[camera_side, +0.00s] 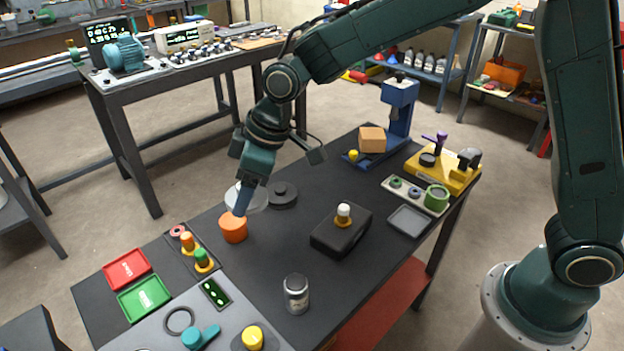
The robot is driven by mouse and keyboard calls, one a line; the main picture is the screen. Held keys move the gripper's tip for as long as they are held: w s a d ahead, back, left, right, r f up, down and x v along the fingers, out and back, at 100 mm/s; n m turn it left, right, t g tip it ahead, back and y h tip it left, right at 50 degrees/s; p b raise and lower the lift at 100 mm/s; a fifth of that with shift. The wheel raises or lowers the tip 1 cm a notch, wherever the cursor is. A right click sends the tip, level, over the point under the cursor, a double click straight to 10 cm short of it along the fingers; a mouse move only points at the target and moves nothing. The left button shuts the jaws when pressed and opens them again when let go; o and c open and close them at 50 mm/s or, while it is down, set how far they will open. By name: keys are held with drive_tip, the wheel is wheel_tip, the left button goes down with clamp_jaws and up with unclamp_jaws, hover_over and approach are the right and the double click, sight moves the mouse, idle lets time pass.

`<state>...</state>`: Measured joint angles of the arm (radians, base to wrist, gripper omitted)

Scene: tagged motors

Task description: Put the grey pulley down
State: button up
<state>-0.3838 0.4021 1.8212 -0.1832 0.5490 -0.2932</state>
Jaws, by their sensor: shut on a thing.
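The near finger hides part of the disc. I cannot tell whether the pulley touches the bench top or hangs just above it. An orange cylinder (234,230) stands just in front of the fingertips, and in the picture they overlap its top edge.
A dark round part (283,196) lies close to the pulley's right. Red (127,269) and green (144,298) trays lie at the left. The bench centre has bare room.

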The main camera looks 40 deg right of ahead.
drive_tip(key=w+d+m+t+h, duration=0.1)
drive_tip(key=w+d+m, duration=0.2)
drive_tip(key=w+d, duration=0.35)
drive_tip(key=w+d+m+h, duration=0.1)
drive_tip(key=w+d+m, duration=0.25)
drive_tip(key=d, duration=0.55)
drive_tip(key=m+h, duration=0.2)
drive_tip(key=m, duration=0.3)
hover_over(320, 171)
drive_tip(key=s, duration=0.1)
drive_tip(key=shift+t, duration=0.3)
drive_tip(key=f, duration=1.5)
drive_tip(key=shift+s+a+f, duration=0.2)
drive_tip(key=shift+a, duration=0.05)
drive_tip(key=shift+f, duration=0.15)
drive_tip(key=shift+f, duration=2)
drive_tip(key=shift+f, duration=0.1)
drive_tip(key=o, duration=1.1)
